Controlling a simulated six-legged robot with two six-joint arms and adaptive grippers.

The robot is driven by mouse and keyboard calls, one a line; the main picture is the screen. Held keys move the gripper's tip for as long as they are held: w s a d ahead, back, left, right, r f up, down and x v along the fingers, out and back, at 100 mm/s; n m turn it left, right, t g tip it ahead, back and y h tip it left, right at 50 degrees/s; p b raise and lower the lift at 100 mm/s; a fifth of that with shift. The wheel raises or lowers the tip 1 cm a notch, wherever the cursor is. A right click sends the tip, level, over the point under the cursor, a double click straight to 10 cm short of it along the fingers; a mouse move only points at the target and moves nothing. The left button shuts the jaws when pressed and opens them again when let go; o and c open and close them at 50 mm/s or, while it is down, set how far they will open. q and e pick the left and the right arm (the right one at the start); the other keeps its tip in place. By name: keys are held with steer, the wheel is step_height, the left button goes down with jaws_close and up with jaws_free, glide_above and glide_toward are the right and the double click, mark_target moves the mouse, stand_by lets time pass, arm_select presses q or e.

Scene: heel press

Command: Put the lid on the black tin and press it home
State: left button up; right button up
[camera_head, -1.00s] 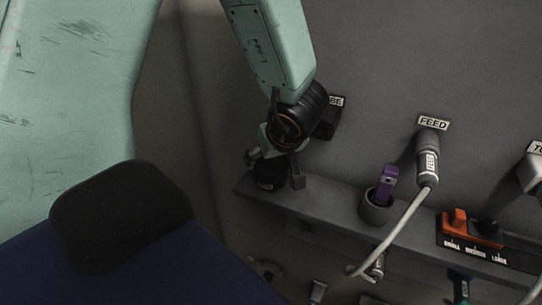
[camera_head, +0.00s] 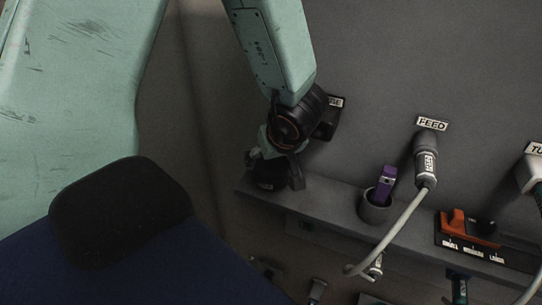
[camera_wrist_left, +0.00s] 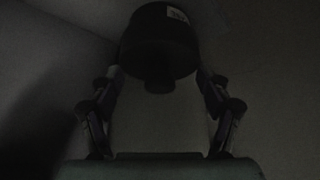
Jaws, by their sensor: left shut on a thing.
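The black tin (camera_head: 268,182) stands upright at the left end of the grey shelf, partly hidden by my left gripper (camera_head: 273,171). In the left wrist view the tin (camera_wrist_left: 158,22) is a dark round shape with a pale label. A dark lid (camera_wrist_left: 160,66) with a knob towards the camera shows at its near end. My left gripper (camera_wrist_left: 160,78) has a finger on each side of the lid and is shut on it. Lid and tin merge in the dark, so I cannot tell whether a gap is left between them. My right gripper is out of view.
The shelf (camera_head: 330,206) runs right from the tin. A cable hangs from the FEED plug (camera_head: 425,162). The wall is close behind.

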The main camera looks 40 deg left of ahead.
arm_select(q)
steer(key=shift+s+f, duration=0.1)
steer(key=o, duration=0.9)
steer(key=shift+c, duration=0.2)
steer(key=shift+r+p, duration=3.65)
steer(key=shift+p, duration=0.85)
steer(key=shift+f, duration=0.2)
step_height(320, 180, down, 5)
steer(key=b, duration=0.7)
steer(key=shift+f, duration=0.2)
steer(key=shift+r, duration=0.15)
